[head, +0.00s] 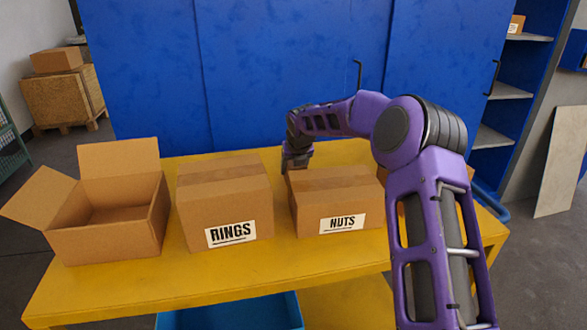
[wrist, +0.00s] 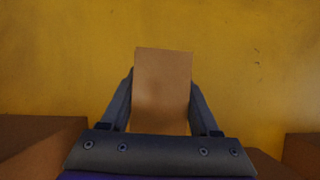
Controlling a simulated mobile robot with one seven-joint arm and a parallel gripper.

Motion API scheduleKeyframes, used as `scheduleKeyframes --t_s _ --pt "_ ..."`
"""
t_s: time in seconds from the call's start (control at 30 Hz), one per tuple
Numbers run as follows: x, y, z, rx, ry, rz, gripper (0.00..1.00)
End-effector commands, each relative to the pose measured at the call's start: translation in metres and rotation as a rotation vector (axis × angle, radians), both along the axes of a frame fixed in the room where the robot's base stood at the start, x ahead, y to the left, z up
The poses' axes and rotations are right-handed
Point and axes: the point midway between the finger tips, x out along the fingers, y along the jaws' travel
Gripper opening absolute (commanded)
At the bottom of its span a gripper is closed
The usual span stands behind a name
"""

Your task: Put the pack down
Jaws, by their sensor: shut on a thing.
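The pack (wrist: 162,88), a small plain tan carton, sits between the two fingers of my gripper (wrist: 162,78) in the wrist view. My gripper is shut on it, with the yellow table (wrist: 250,60) below. I cannot tell whether the pack touches the table. In the head view my gripper (head: 296,158) is behind the left back edge of the NUTS box (head: 335,205). The pack is hidden or not clear there.
The RINGS box (head: 225,205) stands left of the NUTS box, with an open empty box (head: 115,205) at the far left. My arm partly covers another carton on the right. A blue cabinet (head: 270,60) stands behind the table. Some yellow table shows behind the boxes.

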Motion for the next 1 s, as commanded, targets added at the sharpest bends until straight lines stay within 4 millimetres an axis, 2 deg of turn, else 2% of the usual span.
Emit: scheduleKeyframes --t_s 0.03,0.17,0.2,0.43,0.57,1.0 --pt "0.0 0.0 0.0 0.0 0.0 0.0 0.68" --pt "0.0 0.0 0.0 0.0 0.0 0.0 0.91" --pt "0.0 0.0 0.0 0.0 0.0 0.0 0.92" --pt "0.0 0.0 0.001 0.0 0.0 0.0 0.92" --pt "-0.003 -0.001 0.007 0.0 -0.002 0.0 0.92" --pt "-0.045 -0.01 0.082 0.0 -0.002 0.0 0.92"
